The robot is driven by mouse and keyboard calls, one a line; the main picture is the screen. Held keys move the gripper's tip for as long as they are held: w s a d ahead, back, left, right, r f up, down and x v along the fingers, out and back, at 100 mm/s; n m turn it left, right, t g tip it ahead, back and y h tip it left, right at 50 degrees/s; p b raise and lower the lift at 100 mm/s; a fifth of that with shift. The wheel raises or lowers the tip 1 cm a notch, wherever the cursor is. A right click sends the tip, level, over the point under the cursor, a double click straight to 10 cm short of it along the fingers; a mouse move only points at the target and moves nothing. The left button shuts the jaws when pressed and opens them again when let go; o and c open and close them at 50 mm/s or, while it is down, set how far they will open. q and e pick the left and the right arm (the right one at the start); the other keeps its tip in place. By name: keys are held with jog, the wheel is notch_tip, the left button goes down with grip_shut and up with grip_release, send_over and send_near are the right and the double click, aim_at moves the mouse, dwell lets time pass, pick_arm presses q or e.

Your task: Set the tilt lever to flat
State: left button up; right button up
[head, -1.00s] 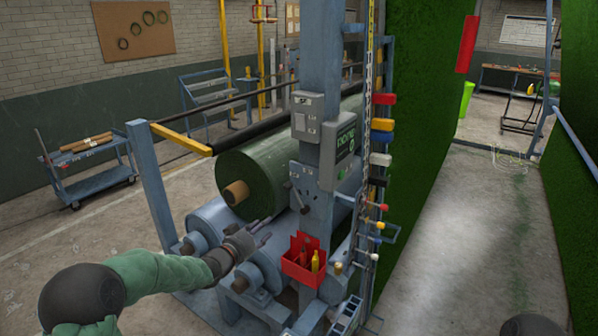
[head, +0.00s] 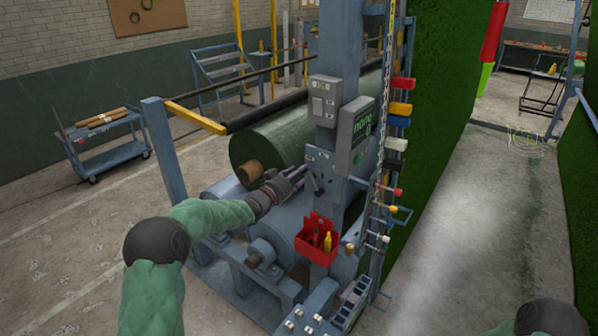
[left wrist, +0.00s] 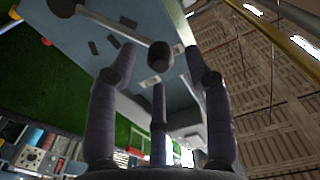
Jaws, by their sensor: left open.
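The tilt lever (head: 316,184) is a small dark handle on the plate of the blue-grey post in the head view. In the left wrist view it is a pale rod with a dark round knob (left wrist: 160,56). My left gripper (head: 299,174) is open just left of the lever and points at the plate. Its fingers (left wrist: 160,65) spread around the knob in the left wrist view; I cannot tell whether any finger touches it. My right gripper is out of view.
A red tool bin (head: 316,243) hangs on the post below the lever. A grey control box (head: 356,137) is above it. The green turf roll (head: 285,135) lies behind my left gripper. Coloured blocks (head: 399,109) line the post's right side. A cart (head: 110,148) stands far left.

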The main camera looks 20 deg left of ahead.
pick_arm(q)
jog(key=shift+w+d, duration=0.15)
jog(key=shift+w, duration=0.35)
grip_shut()
jog(key=s+d+m+b, duration=0.3)
jog(key=d+m+b, duration=0.7)
jog(key=b, duration=1.1)
jog(key=shift+s+f+m, duration=0.15)
jog(key=shift+s+m, duration=0.15)
jog(key=shift+m, duration=0.7)
